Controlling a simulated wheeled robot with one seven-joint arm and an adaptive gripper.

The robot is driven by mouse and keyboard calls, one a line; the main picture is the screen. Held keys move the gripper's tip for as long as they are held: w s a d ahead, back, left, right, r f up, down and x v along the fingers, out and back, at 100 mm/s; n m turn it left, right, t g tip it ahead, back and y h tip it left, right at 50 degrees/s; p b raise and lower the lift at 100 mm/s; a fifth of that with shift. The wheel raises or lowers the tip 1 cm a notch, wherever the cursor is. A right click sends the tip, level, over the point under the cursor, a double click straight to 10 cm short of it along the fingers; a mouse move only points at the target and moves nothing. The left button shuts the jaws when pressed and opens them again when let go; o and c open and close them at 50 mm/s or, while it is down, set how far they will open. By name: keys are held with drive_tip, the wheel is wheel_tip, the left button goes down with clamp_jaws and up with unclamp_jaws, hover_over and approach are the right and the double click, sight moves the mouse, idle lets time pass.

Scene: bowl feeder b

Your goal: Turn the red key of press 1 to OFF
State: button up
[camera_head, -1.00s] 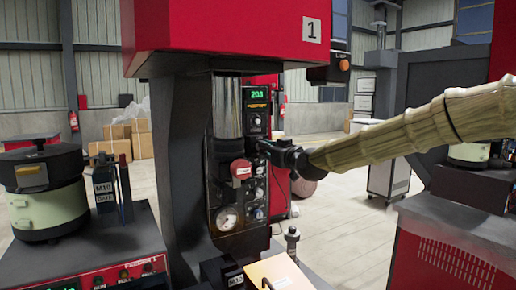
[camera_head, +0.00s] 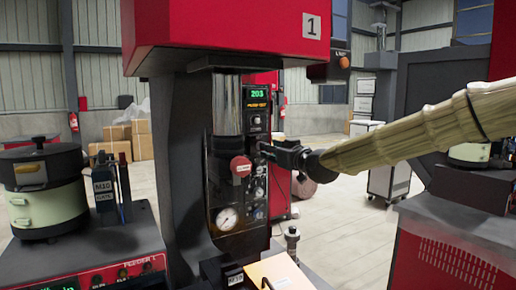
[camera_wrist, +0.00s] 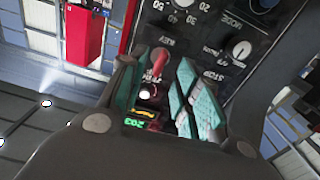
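Press 1 (camera_head: 225,35) stands in the middle, with a red head and a "1" plate. Its narrow black control panel (camera_head: 257,100) carries a lit green display reading 203. My gripper (camera_head: 266,150) is at the panel's right side and hides part of it. In the wrist view the red key (camera_wrist: 158,62) stands out from the panel face, by small white lettering. My gripper (camera_wrist: 163,78) is open, with a teal-padded finger on each side of the key. I see a gap to the right finger; contact with the left finger cannot be told.
A red round knob (camera_head: 240,167) and a pressure gauge (camera_head: 227,218) sit left of my gripper. A feeder bowl (camera_head: 45,190) stands at the left. Open floor lies behind right.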

drive_tip(key=v, duration=0.3)
drive_tip(key=shift+s+d+b, duration=0.15)
drive_tip(key=shift+s+b, duration=0.2)
